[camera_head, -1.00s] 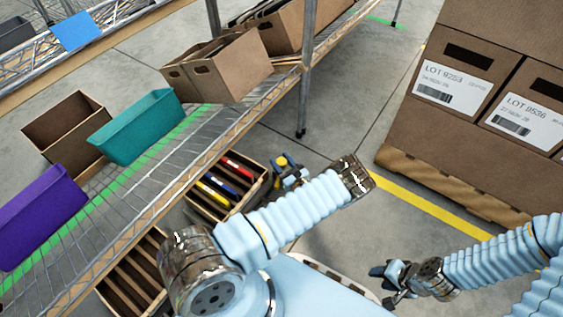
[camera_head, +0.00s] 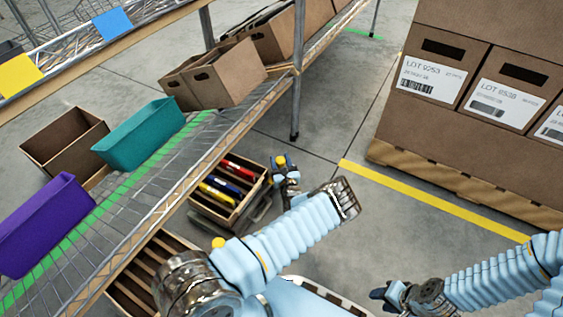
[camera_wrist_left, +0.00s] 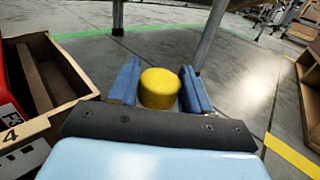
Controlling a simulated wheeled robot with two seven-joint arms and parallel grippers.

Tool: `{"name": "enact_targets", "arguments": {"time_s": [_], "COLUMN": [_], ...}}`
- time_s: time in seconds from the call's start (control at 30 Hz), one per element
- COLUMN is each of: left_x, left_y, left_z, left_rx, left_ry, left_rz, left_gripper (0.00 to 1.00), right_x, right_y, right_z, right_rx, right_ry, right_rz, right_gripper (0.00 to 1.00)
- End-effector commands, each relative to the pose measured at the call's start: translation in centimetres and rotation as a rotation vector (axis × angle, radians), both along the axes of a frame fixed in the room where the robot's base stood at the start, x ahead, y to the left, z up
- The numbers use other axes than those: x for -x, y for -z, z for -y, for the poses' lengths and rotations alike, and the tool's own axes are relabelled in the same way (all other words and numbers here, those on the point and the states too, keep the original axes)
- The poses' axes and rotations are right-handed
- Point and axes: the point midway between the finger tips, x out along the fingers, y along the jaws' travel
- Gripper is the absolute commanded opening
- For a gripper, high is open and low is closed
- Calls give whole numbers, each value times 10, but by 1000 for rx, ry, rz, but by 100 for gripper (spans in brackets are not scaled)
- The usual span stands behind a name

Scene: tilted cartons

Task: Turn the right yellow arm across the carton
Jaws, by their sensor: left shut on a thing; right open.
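The carton (camera_head: 213,218) with several slots stands on the floor beside the shelf and holds red, blue and yellow items. Its numbered end (camera_wrist_left: 25,130) shows at the left in the left wrist view. My left gripper (camera_head: 281,165) is beside the carton's right side, shut on a yellow knob (camera_wrist_left: 160,88) that sits between its two blue fingers. Any arm below this knob is hidden. A second yellow knob (camera_head: 218,242) shows at the carton's near end, partly hidden by my left arm. My right gripper (camera_head: 383,294) is open and empty, low over the floor.
The wire shelf (camera_head: 150,205) holds a purple bin (camera_head: 45,225), a teal bin (camera_head: 140,135) and tilted brown cartons (camera_head: 212,78). A slotted box (camera_head: 130,290) is below it. Labelled cartons on a pallet (camera_head: 460,182) stand right. The floor between is clear.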

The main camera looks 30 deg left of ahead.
Motion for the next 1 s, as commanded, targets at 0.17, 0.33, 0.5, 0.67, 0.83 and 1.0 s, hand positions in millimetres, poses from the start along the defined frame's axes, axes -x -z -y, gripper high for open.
{"name": "enact_targets", "arguments": {"time_s": [0.17, 0.33, 0.5, 0.67, 0.83, 1.0], "left_x": [0, 0, 0, 1, 13, 42], "left_y": [0, 0, 0, 0, -1, -2], "left_z": [0, 0, 0, 1, 14, 41], "left_rx": [0, 0, 0, 0, 1, -1], "left_ry": [1, 0, 0, 0, 2, 3], "left_rz": [1, 1, 1, 1, 1, -2], "left_gripper": [0, 62, 68, 68, 68, 68], "right_x": [0, 0, 0, 0, 1, 1], "right_y": [1, 1, 1, 0, -5, -14], "right_z": [0, 0, 0, 0, 0, 0], "right_rx": [0, 0, 0, 0, 0, 0], "right_ry": [0, 1, 1, 1, -1, -1], "right_rz": [-1, -1, -1, -1, -2, -3], "right_gripper": [43, 43, 43, 43, 43, 43]}}
